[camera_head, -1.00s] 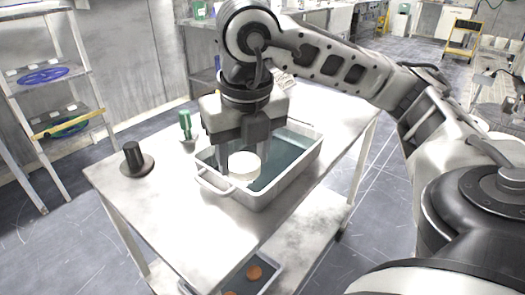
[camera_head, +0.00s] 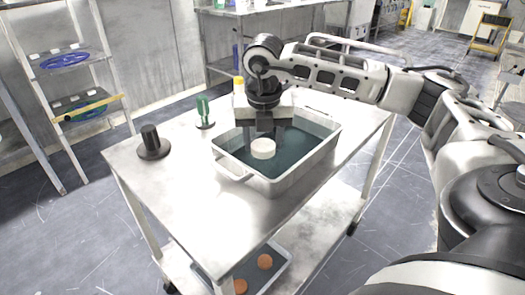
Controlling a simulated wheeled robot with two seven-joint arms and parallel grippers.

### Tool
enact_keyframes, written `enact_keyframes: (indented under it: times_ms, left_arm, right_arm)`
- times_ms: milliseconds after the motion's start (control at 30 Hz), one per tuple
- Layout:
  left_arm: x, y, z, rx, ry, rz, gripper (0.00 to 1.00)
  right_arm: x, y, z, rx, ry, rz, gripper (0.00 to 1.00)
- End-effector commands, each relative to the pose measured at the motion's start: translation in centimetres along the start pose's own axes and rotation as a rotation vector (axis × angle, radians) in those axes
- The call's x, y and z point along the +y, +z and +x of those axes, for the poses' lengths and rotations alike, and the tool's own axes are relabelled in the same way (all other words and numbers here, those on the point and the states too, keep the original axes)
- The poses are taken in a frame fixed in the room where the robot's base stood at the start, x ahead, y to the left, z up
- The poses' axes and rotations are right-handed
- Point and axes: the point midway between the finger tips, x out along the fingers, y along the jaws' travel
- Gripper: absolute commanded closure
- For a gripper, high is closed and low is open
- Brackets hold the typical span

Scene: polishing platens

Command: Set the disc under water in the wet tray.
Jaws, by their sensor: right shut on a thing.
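The wet tray (camera_head: 322,160) is a pale rectangular tub with dark blue-green water (camera_head: 303,137) in it, standing on a cart table. The white round disc (camera_head: 263,148) is inside the tray's outline, toward its left part. My right gripper (camera_head: 263,146) points down over the tray and is shut on the disc, one finger on each side. I cannot tell whether the disc's lower part is in the water; its pale top shows clearly. My left gripper is not in view.
A black-handled round weight (camera_head: 152,143) and a green-handled tool (camera_head: 204,112) stand left of the tray. A yellow-capped bottle (camera_head: 239,88) is behind it. The table's front left is bare.

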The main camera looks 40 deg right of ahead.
Motion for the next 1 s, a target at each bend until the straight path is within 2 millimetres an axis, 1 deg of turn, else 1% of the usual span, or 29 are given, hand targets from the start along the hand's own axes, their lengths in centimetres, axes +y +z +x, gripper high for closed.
enact_keyframes:
  times_ms: [133, 200, 300, 400, 667, 800, 833, 900, 1000]
  left_arm:
    - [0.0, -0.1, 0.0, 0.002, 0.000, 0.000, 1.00]
    - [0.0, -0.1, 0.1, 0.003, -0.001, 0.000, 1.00]
    - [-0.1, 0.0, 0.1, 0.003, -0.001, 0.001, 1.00]
    - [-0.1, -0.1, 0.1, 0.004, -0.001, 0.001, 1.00]
    - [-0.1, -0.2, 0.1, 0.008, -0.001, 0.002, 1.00]
    - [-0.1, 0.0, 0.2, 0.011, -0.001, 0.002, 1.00]
    - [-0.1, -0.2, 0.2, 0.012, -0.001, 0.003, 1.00]
    - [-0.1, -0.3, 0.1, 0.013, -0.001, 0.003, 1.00]
    - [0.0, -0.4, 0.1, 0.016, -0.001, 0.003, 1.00]
  right_arm:
    - [0.1, 0.6, 1.0, 0.001, 0.001, 0.001, 0.75]
    - [0.2, 1.0, 1.9, 0.001, -0.001, 0.000, 0.75]
    - [0.1, 0.6, 3.5, 0.001, -0.001, -0.001, 0.75]
    - [0.1, 0.5, 4.4, 0.000, 0.001, 0.000, 0.75]
    - [0.1, 0.5, 4.5, -0.001, 0.002, 0.001, 0.75]
    - [0.1, 0.4, 4.9, -0.001, 0.002, 0.001, 0.75]
    - [0.1, 0.4, 4.8, 0.000, 0.002, 0.001, 0.45]
    - [0.1, 0.4, 4.8, 0.000, 0.002, 0.001, 0.29]
    - [0.1, 0.4, 4.8, 0.000, 0.002, 0.000, 0.29]
